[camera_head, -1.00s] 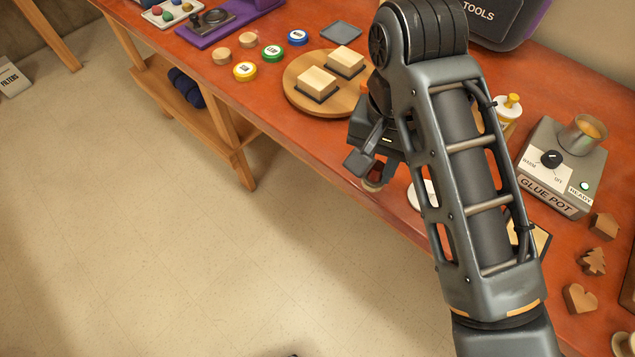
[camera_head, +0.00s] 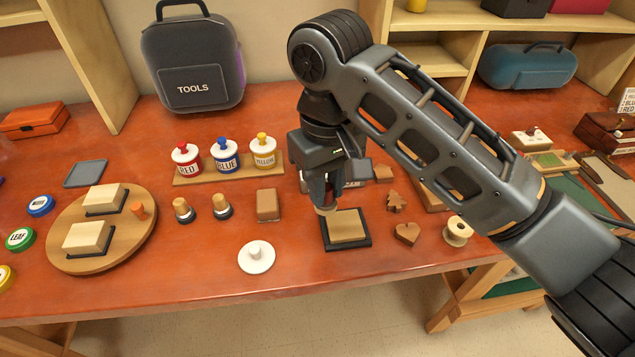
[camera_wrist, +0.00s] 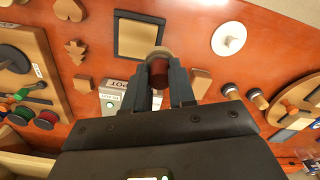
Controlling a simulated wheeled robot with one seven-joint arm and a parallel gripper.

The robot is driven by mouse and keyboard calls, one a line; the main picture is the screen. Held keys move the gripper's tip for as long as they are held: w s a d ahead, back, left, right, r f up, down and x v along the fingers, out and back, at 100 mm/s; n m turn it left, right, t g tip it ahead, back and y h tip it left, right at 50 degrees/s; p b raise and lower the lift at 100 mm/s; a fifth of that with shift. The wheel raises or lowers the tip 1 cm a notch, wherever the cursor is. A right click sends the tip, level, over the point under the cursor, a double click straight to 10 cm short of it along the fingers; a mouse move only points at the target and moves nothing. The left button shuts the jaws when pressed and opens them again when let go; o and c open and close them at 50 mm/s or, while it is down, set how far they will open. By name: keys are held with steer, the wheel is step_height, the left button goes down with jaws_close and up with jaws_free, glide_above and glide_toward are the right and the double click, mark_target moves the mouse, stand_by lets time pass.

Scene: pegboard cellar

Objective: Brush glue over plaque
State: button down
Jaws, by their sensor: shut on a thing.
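The plaque (camera_head: 348,228) is a tan board in a black frame, flat on the red-brown bench; it also shows in the wrist view (camera_wrist: 138,38). My gripper (camera_head: 326,200) points down at the plaque's back left edge. Its fingers (camera_wrist: 166,85) are shut on a brush with a dark red handle (camera_wrist: 158,74) and a pale round end (camera_wrist: 160,53). The pale end overlaps the plaque's edge in both views; I cannot tell whether it touches.
A white knobbed disc (camera_head: 257,257) lies left of the plaque. Stampers (camera_head: 184,210) and a brown block (camera_head: 268,205) stand behind it. Wooden shapes (camera_head: 407,233) and a spool (camera_head: 457,231) lie right. Red, blue and yellow jars (camera_head: 226,155) stand on a rack at the back.

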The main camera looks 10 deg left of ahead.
steer(key=shift+f+b, duration=2.3)
steer(key=shift+f, duration=0.2)
steer(key=shift+f, duration=0.95)
steer(key=shift+w+d+r+p, duration=0.1)
steer(key=shift+w+d+p, duration=0.15)
steer(key=shift+d, duration=0.5)
steer(key=shift+w+d+r+p, duration=0.15)
steer(key=shift+w+d, duration=0.2)
steer(key=shift+d, duration=0.4)
steer(key=shift+w+d+f+p, duration=0.1)
steer(key=shift+w+d+p, duration=0.15)
steer(key=shift+d, duration=0.45)
steer(key=shift+w+d+f+p, duration=0.15)
steer(key=shift+w+d, duration=0.2)
steer(key=shift+d, duration=0.4)
steer(key=shift+w+d+p, duration=0.2)
steer(key=shift+w+d, duration=0.1)
steer(key=shift+d, duration=0.4)
steer(key=shift+r+p, duration=0.1)
steer(key=shift+p, duration=0.25)
steer(key=shift+s+a, duration=0.1)
